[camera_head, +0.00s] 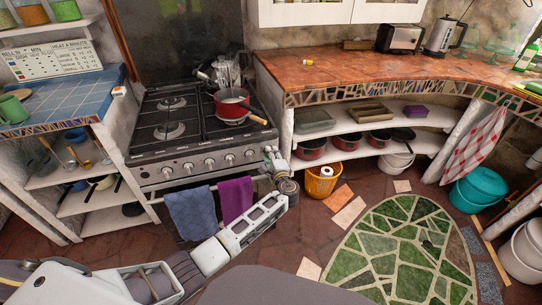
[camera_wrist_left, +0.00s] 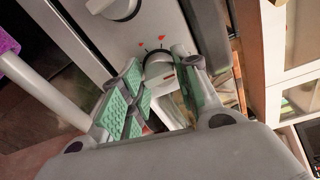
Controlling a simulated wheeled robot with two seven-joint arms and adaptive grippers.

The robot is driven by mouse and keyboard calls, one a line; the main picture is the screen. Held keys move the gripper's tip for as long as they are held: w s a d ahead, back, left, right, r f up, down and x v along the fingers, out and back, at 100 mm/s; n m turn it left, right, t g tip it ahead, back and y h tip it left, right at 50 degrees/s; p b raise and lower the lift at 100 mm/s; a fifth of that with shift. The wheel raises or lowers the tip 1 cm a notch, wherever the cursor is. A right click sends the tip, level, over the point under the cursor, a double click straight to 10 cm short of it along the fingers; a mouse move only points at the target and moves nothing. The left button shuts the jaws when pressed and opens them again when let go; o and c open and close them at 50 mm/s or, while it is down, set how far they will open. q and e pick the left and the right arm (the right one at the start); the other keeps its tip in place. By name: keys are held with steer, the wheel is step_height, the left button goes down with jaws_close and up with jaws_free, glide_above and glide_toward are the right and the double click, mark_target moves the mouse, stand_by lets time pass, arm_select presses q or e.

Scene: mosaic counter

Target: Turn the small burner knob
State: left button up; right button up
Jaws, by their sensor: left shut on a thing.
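The stove (camera_head: 160,150) stands at the left with a row of white knobs (camera_head: 230,159) along its front panel. My left gripper (camera_head: 270,158) is at the right end of this panel and hides the knob there in the head view. In the left wrist view my left gripper (camera_wrist_left: 160,72) has its green-padded fingers on either side of a white, rounded burner knob (camera_wrist_left: 158,60), shut on it. Small red marks show on the panel beside this knob. Another white knob (camera_wrist_left: 115,8) is at the top left. My right gripper is not in view.
A towel rail with a blue towel (camera_head: 190,212) and a purple towel (camera_head: 235,198) runs below the panel. A red pan (camera_head: 231,106) sits on the stove top. An orange bucket (camera_head: 320,180) stands on the floor at the right.

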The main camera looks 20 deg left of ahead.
arm_select(q)
steer(key=o, duration=1)
steer(key=shift+d, duration=0.1)
steer(key=shift+v, duration=6)
